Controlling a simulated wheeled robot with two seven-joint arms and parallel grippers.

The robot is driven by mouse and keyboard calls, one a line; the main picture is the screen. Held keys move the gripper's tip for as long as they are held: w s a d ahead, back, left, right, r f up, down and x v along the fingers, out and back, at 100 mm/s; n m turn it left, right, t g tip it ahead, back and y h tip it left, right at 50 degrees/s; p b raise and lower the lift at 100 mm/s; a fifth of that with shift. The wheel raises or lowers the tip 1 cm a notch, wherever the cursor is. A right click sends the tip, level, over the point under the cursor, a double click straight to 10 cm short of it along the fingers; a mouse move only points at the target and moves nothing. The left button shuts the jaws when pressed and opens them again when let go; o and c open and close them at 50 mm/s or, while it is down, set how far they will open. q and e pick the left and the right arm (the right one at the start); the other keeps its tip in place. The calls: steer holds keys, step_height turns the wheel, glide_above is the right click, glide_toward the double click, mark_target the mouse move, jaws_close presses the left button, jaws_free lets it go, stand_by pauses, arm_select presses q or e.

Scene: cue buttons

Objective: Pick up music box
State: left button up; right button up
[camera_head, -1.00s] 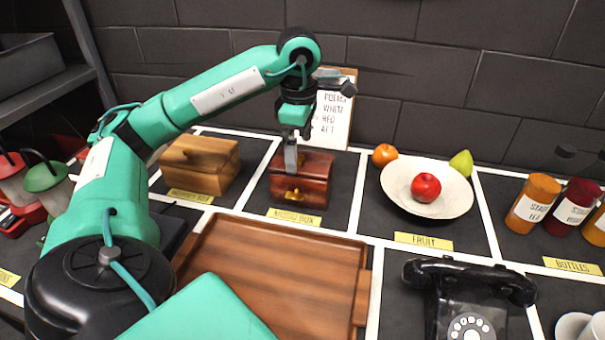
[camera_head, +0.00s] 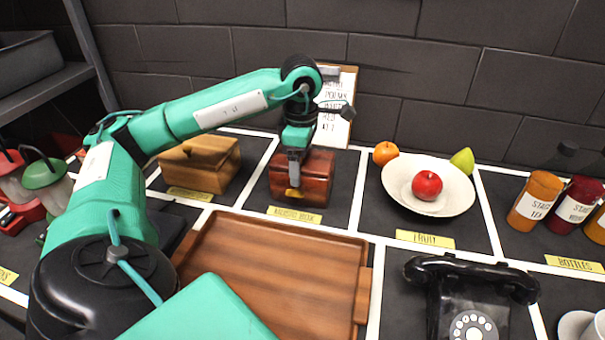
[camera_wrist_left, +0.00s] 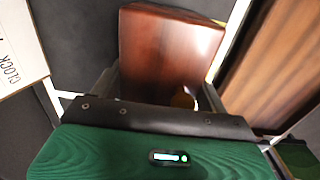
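The music box (camera_head: 316,177) is a dark reddish-brown wooden box with a gold-coloured fitting on its front. In the left wrist view the box (camera_wrist_left: 168,50) fills the space ahead of the gripper (camera_wrist_left: 158,92), with a finger along each side. Whether the fingers press on it is not clear. My right gripper is out of view.
A lighter wooden box (camera_head: 200,165) stands left of the music box. A clipboard (camera_head: 335,105) leans behind it. A fruit bowl (camera_head: 455,200) is to the right. A brown wooden tray (camera_head: 275,265) lies in front, empty where visible. A black telephone (camera_head: 470,290) is at front right.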

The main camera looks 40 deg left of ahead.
arm_select(q)
steer(key=c, duration=1.1)
steer(key=shift+r, duration=0.2)
